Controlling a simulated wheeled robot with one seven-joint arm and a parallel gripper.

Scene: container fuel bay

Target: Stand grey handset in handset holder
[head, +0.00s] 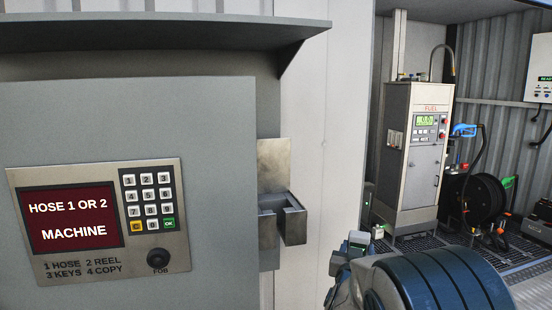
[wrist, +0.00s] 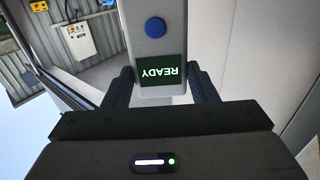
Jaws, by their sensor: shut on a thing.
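The grey handset (wrist: 149,60) is between the two dark fingers of my gripper (wrist: 160,85) in the wrist view. It has a blue round button and a dark screen reading READY, upside down in this view. Its far end runs out of the top of the picture. The handset holder (head: 285,212) is a grey open bracket with a plate behind it, on the right side of the grey terminal in the head view. It looks empty. In the head view my arm is low, right of the holder; the fingers cannot be made out clearly.
The terminal (head: 90,110) has a keypad, a red screen reading HOSE 1 OR 2 MACHINE, and a hood above. A pale wall stands behind the holder. Farther back are a fuel pump (head: 411,150), a hose reel (head: 483,195) and a white wall box (head: 540,70).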

